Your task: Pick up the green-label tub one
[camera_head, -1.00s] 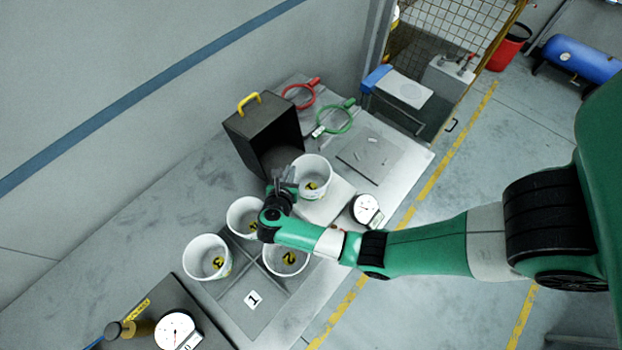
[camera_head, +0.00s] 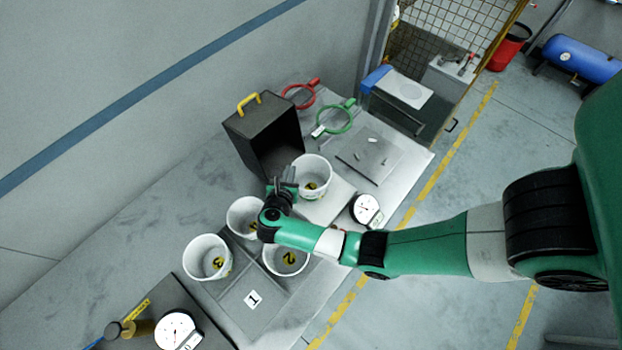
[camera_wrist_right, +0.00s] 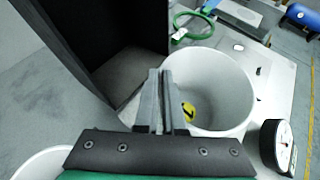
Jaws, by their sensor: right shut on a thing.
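A white tub (camera_head: 313,171) stands on a pale square plate in front of the black box. Its inside shows a yellow patch with a black mark that looks like a 1; it also shows in the right wrist view (camera_wrist_right: 222,88). The tub looks upright and still rests on the plate. My left gripper is not in view.
Several other white tubs stand nearer, including one marked 3 (camera_head: 206,258) and one marked 2 (camera_head: 286,259). A dark tray cell marked 1 (camera_head: 252,298) is empty. The black box (camera_head: 264,136) stands close behind. A round dial gauge (camera_head: 366,208) is right of the tub.

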